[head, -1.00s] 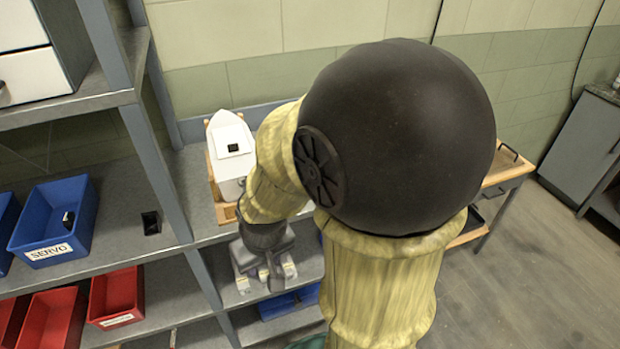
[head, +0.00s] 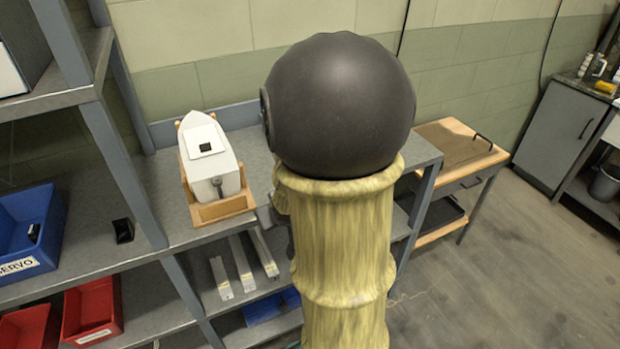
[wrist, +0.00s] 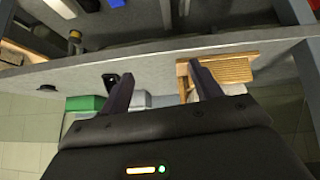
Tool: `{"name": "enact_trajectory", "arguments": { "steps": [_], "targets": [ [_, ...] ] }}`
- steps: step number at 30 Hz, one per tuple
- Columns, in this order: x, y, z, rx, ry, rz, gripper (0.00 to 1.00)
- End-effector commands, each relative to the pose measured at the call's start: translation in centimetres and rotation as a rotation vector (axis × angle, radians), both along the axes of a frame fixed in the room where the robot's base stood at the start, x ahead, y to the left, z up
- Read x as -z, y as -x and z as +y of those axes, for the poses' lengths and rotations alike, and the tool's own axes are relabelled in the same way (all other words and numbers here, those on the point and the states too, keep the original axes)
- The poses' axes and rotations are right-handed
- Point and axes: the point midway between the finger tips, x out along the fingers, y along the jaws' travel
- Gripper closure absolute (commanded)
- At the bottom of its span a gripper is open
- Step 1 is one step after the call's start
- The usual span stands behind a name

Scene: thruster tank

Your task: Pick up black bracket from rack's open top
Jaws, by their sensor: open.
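In the wrist view, which looks upside down, my gripper (wrist: 161,74) is open, with its two dark fingers apart and nothing between them. A small black piece (wrist: 110,80) with a pale spot, possibly the black bracket, lies on the rack's grey top (wrist: 70,75), just left of the left finger. The rack top also shows in the head view (head: 160,190). There my arm covers its right part, and the gripper is mostly hidden behind the arm. Another small black part (head: 123,230) sits on the shelf left of the post.
A white boat hull on a wooden cradle (head: 222,211) stands on the rack top; the cradle is near the right finger in the wrist view (wrist: 235,70). A wooden-topped cart (head: 455,145) stands at right.

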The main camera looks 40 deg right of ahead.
Motion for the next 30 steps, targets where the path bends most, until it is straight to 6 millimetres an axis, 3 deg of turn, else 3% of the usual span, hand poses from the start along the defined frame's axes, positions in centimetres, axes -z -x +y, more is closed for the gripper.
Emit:
{"name": "enact_trajectory", "arguments": {
  "steps": [1, 6, 12, 16, 30],
  "targets": [
    [0.8, -0.2, -2.5, 0.030, 0.013, -0.056, 0.36],
    [0.7, -0.1, -9.0, 0.080, 0.046, -0.268, 0.36],
    [-0.1, 1.4, -13.4, 0.097, 0.054, -0.458, 0.36],
    [-0.5, 1.9, -14.1, 0.096, 0.052, -0.505, 0.36],
    [-0.8, 1.3, -14.1, 0.091, 0.048, -0.508, 0.36]
  ]
}}
